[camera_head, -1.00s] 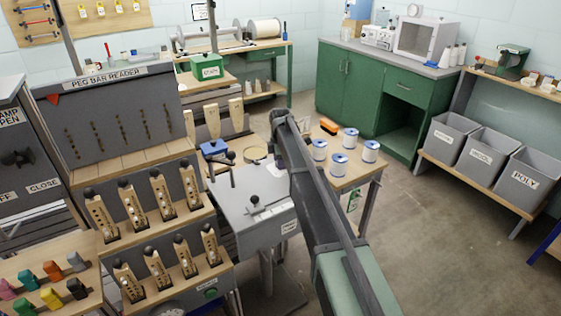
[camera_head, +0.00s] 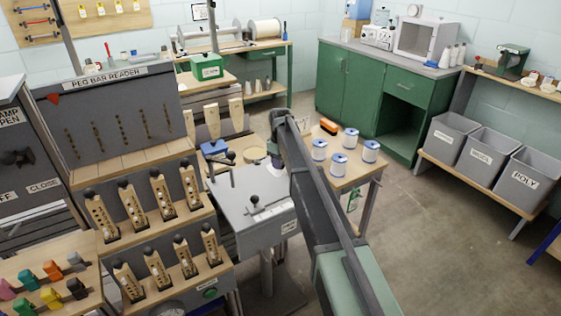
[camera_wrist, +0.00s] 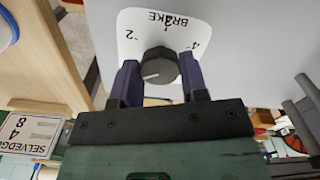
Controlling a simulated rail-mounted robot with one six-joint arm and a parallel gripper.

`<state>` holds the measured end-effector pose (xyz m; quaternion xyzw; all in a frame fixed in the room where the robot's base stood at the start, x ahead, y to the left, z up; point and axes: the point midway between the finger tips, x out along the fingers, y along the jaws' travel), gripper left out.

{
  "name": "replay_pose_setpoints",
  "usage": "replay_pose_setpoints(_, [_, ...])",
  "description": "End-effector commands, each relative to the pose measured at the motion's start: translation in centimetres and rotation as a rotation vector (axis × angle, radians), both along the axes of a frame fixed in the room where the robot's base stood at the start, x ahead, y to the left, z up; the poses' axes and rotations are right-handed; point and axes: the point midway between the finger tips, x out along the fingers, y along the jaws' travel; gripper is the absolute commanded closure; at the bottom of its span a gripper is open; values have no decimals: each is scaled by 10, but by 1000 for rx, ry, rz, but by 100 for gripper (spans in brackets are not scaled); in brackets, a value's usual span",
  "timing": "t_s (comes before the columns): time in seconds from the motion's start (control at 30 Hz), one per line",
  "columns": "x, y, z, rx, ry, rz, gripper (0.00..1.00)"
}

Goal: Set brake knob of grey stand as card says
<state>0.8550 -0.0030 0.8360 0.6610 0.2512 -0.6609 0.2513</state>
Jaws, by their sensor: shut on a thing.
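The brake knob (camera_wrist: 159,66) is a dark round knob with a white pointer line, on a white dial plate (camera_wrist: 130,22) marked BRAKE, seen upside down in the wrist view. A 2 is at the plate's left and a 4 at its right. The pointer line lies toward the left, the side of the 2. My gripper (camera_wrist: 159,82) has its purple fingers on either side of the knob, shut on it. The grey stand (camera_head: 235,207) is left of my arm in the head view; the knob is hidden there. A white card (camera_wrist: 30,132) reads SELVEDGE, 4, 8.
A wooden table (camera_head: 352,180) with several blue-and-white spools (camera_head: 350,138) stands right behind the stand. A rack of wooden peg bars (camera_head: 130,205) is close on the left. Grey bins (camera_head: 490,155) stand at the right.

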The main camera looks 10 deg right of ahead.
Motion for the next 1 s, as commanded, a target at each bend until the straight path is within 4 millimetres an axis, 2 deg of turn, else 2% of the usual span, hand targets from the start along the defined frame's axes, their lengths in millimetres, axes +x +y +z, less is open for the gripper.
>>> replay_pose_setpoints(1.0, [0,0,0,0,0,-960,83])
